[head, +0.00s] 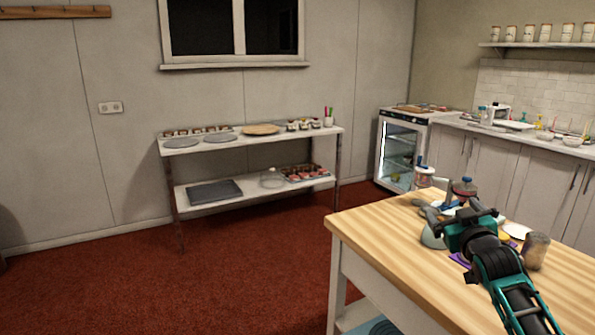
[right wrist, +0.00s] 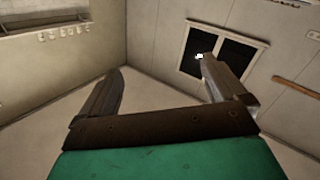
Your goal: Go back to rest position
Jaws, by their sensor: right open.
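My right arm comes in from the lower right in the head view. My right gripper (head: 470,213) is held over the wooden table (head: 375,230), among the small items there. In the right wrist view, my right gripper (right wrist: 165,88) has its two fingers spread apart with nothing between them. My left gripper is in neither view.
A metal shelf unit (head: 250,172) with trays and cakes stands at the back wall. A glass-door cabinet (head: 398,150) and counter stand beyond. Red carpet on the left is clear.

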